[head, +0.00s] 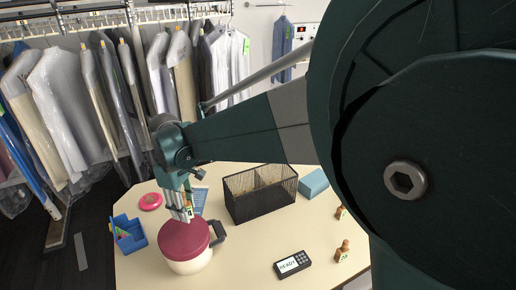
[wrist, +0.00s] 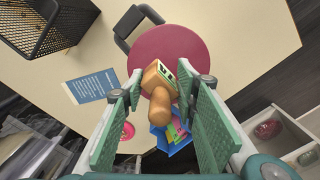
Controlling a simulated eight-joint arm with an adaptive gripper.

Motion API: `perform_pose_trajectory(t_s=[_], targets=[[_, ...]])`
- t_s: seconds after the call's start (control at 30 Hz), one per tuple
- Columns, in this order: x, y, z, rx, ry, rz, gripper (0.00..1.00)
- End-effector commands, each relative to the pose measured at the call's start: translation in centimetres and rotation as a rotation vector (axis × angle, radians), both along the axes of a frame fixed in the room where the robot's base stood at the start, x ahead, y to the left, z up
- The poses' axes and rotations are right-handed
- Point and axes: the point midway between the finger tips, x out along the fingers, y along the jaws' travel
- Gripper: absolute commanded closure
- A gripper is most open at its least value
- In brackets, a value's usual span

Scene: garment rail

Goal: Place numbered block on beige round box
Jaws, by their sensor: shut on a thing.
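My gripper (head: 187,212) points down over the round box with its fingers shut on a wooden block with a rounded handle (wrist: 160,105). The block has a pale end face with green and dark marks (wrist: 157,72); I cannot read a number. In the head view, the block shows small between the fingers (head: 190,200). The round box (head: 188,266) is beige with a maroon lid (head: 185,238) and stands near the table's front left. The lid also shows in the wrist view (wrist: 185,45), partly behind the block. I cannot tell whether block and lid touch.
A dark looped object (head: 218,233) stands close right of the round box. A blue tray (head: 131,243), pink disc (head: 150,201), blue card (head: 199,197), black mesh basket (head: 262,203), teal box (head: 313,183), two wooden stamps (head: 342,250) and a READY device (head: 292,264) share the table.

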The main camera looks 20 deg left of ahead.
Motion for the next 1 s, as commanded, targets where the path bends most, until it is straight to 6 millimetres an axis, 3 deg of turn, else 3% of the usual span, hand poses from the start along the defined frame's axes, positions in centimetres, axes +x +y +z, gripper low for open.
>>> perform_pose_trajectory(t_s=[0.2, 0.67, 1.0], targets=[[0.0, 0.0, -2.5, 0.000, 0.000, 0.000, 0.83], [0.0, 0.0, -3.1, 0.000, 0.000, 0.000, 0.83], [0.0, 0.0, -6.5, 0.000, 0.000, 0.000, 0.83]])
